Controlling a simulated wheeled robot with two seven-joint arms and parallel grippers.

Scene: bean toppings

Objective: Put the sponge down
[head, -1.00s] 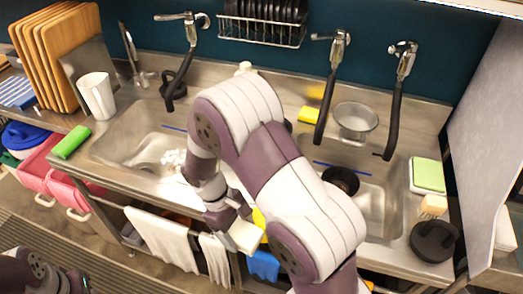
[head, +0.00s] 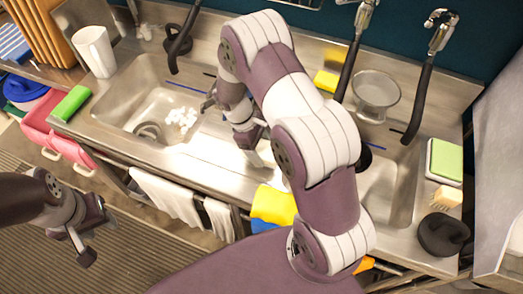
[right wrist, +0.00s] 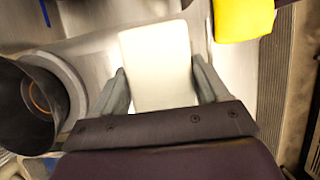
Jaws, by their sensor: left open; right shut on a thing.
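My right gripper (right wrist: 165,85) is shut on the pale cream sponge (right wrist: 157,62), which sits between both fingers in the right wrist view. In the head view the sponge (head: 262,156) shows as a small pale block below my right gripper (head: 252,138), over the steel counter strip between the two sinks, near the front edge. I cannot tell whether it touches the counter. My own right arm hides much of the area to its right. My left gripper (head: 84,242) is open and empty, low at the left, over the floor in front of the counter.
The left sink (head: 125,92) holds white bits (head: 182,118). Yellow cloth (head: 272,205) hangs at the front edge; white towels (head: 167,190) hang left of it. A strainer (head: 376,92) and yellow sponge (head: 327,80) stand behind.

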